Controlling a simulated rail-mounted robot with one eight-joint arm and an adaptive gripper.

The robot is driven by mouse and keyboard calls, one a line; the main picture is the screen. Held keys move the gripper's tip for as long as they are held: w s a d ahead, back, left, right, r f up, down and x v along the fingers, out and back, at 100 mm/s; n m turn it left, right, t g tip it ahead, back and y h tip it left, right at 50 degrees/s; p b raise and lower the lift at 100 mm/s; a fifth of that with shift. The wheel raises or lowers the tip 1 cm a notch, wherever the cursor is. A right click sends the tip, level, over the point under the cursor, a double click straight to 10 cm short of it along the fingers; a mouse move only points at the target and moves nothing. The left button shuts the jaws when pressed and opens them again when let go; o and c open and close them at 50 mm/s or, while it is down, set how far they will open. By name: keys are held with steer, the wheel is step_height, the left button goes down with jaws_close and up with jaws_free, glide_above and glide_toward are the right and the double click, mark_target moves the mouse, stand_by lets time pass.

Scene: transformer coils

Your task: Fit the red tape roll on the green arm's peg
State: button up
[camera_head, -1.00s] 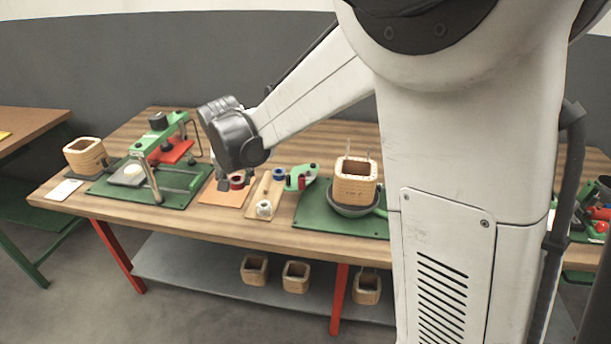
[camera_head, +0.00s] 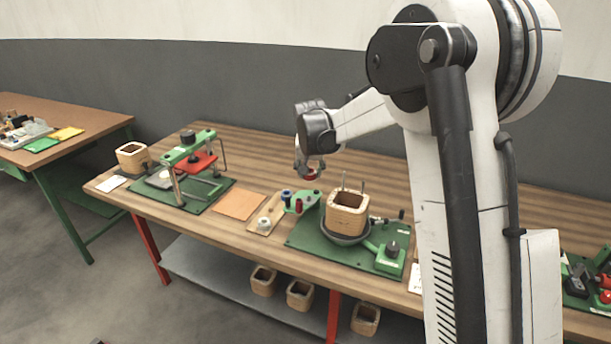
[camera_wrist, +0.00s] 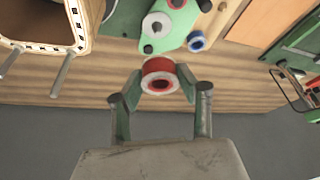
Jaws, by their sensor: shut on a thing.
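My gripper (camera_head: 308,170) is shut on the red tape roll (camera_head: 311,177), above the bench and behind the green arm. In the wrist view the red tape roll (camera_wrist: 160,76), with a pale rim and a dark centre hole, sits between the two green-padded fingers of my gripper (camera_wrist: 158,88). The green arm (camera_head: 309,196) lies left of the wooden coil; in the wrist view the green arm (camera_wrist: 178,27) shows a pale disc, a red part and a dark round knob. I cannot tell which of these is the peg. The roll is apart from the arm.
A blue roll (camera_wrist: 196,41) is beside the green arm. A white roll (camera_head: 264,222) stands on a wooden strip. The wooden coil (camera_head: 346,212) with two upright rods stands close right. An orange mat (camera_head: 239,204) is bare. A green press frame (camera_head: 190,150) stands left.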

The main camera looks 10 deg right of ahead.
mark_target(309, 196)
steer(key=shift+w+a+f+b, duration=0.1)
steer(key=shift+f+b, duration=0.2)
steer(key=shift+f, duration=0.35)
steer(key=shift+f+b, duration=1.1)
steer(key=shift+f, duration=1.2)
steer(key=shift+f+b, duration=1.1)
steer(key=shift+b, duration=0.1)
steer(key=shift+f, duration=0.3)
steer(key=shift+b, duration=0.3)
steer(key=o, duration=1.4)
steer(key=shift+c, duration=0.2)
